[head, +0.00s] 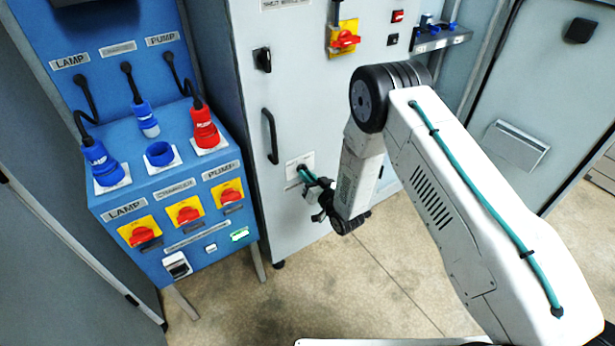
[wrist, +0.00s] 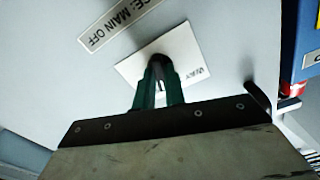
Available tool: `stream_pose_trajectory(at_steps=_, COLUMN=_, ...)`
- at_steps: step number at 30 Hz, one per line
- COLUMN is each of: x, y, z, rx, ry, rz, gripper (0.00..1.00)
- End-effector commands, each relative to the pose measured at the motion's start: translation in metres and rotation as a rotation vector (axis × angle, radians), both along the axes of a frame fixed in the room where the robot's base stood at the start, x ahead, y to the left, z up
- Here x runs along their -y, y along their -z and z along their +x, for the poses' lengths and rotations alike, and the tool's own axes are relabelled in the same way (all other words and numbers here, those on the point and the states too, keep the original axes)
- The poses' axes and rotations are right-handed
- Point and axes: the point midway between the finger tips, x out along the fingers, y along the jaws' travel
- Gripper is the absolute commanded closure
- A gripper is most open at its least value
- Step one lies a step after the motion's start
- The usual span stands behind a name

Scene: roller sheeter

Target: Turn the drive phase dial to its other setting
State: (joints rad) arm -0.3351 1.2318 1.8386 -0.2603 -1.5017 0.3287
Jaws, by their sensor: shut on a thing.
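The dial is a black knob (wrist: 157,60) on a white plate (wrist: 190,48) on the grey cabinet front. The lettering on the plate is small and tilted, and I cannot read it surely. My gripper (wrist: 159,82) is shut on the knob, with a green finger on each side of it. In the head view the plate (head: 292,162) shows low on the cabinet door, and my gripper (head: 303,172) reaches it from the right. The fingers hide most of the knob there, so I cannot tell its setting.
The grey cabinet (head: 300,100) has a black door handle (head: 270,136), a black knob higher up (head: 263,59) and a red-and-yellow switch (head: 344,39). A blue panel (head: 150,195) with plugs and rotary switches stands close on the left. Bare floor (head: 360,285) lies below.

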Motion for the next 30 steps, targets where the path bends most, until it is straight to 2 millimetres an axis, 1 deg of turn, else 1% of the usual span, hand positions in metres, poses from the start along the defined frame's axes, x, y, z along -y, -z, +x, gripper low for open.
stream_pose_trajectory(at_steps=18, x=0.0007, y=-0.0003, z=0.0007, rx=0.316, ry=-0.001, rz=-0.466, gripper=1.00)
stream_pose_trajectory(at_steps=24, x=0.0009, y=-0.0004, z=0.0008, rx=0.394, ry=-0.001, rz=-0.581, gripper=1.00)
stream_pose_trajectory(at_steps=30, x=0.0010, y=-0.0004, z=0.0009, rx=0.445, ry=-0.001, rz=-0.656, gripper=1.00)
